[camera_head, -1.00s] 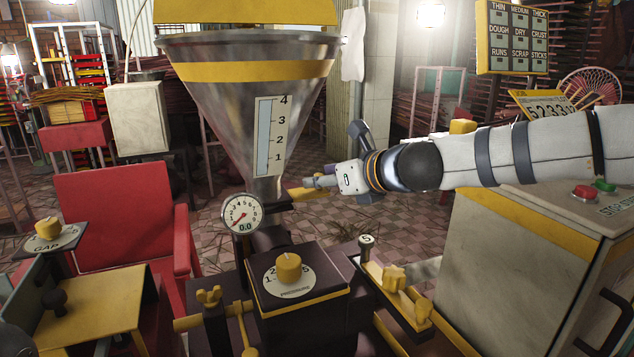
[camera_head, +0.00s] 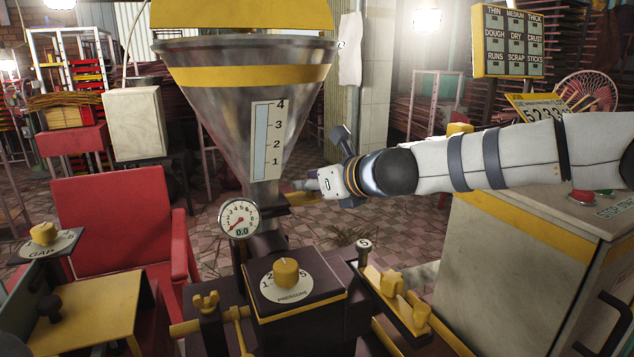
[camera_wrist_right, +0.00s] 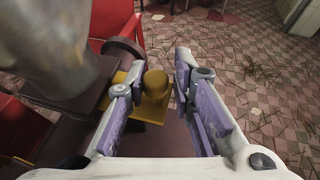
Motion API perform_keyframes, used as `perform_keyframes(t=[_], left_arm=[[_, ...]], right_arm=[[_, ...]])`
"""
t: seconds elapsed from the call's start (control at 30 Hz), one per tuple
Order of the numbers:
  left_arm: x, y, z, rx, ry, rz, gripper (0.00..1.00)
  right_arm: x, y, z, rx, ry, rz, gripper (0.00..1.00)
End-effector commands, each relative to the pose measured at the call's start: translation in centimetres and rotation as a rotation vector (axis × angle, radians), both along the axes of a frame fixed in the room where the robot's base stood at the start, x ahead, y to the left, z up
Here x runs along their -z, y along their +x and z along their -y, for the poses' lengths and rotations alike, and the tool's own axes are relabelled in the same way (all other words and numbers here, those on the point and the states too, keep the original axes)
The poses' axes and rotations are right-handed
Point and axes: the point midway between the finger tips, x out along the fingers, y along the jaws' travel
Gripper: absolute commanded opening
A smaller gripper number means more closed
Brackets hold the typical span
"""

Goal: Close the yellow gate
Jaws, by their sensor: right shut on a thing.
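The yellow gate (camera_head: 300,197) is a flat plate at the narrow outlet of the metal hopper (camera_head: 215,110), sticking out to the right of it. In the right wrist view the gate's plate (camera_wrist_right: 148,112) carries a round yellow knob (camera_wrist_right: 156,84). My right gripper (camera_head: 308,184) comes in from the right at the gate. In the wrist view its purple-padded fingers (camera_wrist_right: 160,88) stand on either side of the knob and are shut on it. The exact finger contact is hard to see. My left gripper is not in view.
A pressure gauge (camera_head: 240,218) and a box with a yellow pressure dial (camera_head: 286,271) stand below the hopper. A red chair (camera_head: 115,215) is at left. A beige cabinet (camera_head: 510,270) stands under my right arm. Tiled floor lies open behind.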

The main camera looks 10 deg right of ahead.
Motion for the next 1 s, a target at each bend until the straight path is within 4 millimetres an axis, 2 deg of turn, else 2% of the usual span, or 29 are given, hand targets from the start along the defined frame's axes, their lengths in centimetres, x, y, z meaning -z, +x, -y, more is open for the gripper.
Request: perform_keyframes(t=[0.03, 0.2, 0.23, 0.3, 0.8, 0.87, 1.0], left_arm=[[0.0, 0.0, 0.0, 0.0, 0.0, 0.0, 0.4], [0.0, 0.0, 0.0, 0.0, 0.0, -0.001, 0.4], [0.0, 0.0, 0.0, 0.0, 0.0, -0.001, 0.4], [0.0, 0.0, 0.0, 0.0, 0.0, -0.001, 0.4], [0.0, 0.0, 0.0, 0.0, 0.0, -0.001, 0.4], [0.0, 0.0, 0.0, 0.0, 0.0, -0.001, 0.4], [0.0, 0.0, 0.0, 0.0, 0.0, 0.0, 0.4]], right_arm=[[0.1, -0.3, -0.8, -0.018, 0.008, -0.006, 0.0], [0.2, -0.4, -1.0, -0.023, 0.008, -0.007, 0.0], [0.2, -0.4, -1.1, -0.024, 0.008, -0.007, 0.27], [0.2, -0.4, -1.1, -0.025, 0.009, -0.008, 0.38], [0.1, -0.4, -0.7, -0.018, 0.006, -0.005, 0.38], [-0.2, -0.8, -0.4, -0.017, 0.006, -0.004, 0.38], [-1.6, -3.5, 1.0, -0.015, 0.008, -0.001, 0.38]])
